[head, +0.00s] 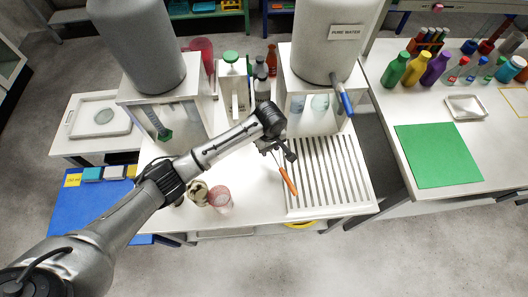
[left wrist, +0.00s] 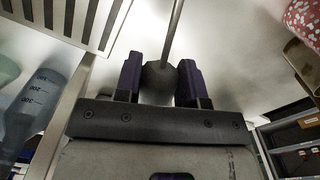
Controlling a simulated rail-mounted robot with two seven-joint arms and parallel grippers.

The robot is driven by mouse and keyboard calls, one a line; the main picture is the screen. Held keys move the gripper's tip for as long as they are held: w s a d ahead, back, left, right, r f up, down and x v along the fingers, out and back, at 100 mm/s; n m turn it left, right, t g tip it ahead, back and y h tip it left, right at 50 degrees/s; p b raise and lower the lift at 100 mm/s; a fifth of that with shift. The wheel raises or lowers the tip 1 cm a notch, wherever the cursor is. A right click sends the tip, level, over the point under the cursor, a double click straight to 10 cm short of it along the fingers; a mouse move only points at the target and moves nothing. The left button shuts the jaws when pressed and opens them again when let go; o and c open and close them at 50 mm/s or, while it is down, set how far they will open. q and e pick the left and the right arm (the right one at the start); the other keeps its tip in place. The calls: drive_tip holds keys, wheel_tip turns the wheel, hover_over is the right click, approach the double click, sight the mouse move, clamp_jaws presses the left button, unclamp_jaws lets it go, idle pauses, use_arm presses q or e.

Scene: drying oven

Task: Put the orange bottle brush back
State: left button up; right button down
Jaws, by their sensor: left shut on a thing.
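The orange bottle brush shows in the head view as a slim orange part (head: 288,181) on a thin rod, near the left edge of the slatted drying rack (head: 291,207). My left gripper (head: 279,148) is at the other end of the rod, above the white table. In the left wrist view, the fingers (left wrist: 160,82) are shut on a dark rounded part of the brush (left wrist: 159,77), with a thin metal rod running up out of the picture. I cannot tell whether the orange part touches the rack. My right gripper is not in view.
A patterned pink cup (head: 220,198) and beige vessels (head: 196,192) stand left of the gripper. Two grey tanks on white stands, the right one labelled "PURE WATER" (head: 346,32), rise behind. Bottles (head: 262,88) stand between them. A right-hand table holds a green mat (head: 438,156).

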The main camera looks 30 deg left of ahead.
use_arm(q)
drive_tip(key=shift+w+a+f+b, duration=0.15)
drive_tip(key=shift+w+a+f, duration=0.15)
drive_tip(key=shift+a+f, duration=0.25)
drive_tip(key=shift+w+a+f+b, duration=0.15)
drive_tip(key=shift+w+a+f, duration=0.15)
drive_tip(key=shift+a, duration=0.4)
drive_tip(key=shift+f, duration=0.55)
wheel_tip(320, 180, down, 3)
drive_tip(key=shift+r+b, duration=0.1)
drive_tip(key=shift+b, duration=0.75)
drive_tip(key=shift+f, duration=0.2)
drive_tip(key=shift+f+p, duration=0.25)
drive_tip(key=shift+p, duration=0.05)
drive_tip(key=o, duration=1)
drive_tip(key=shift+f, duration=0.1)
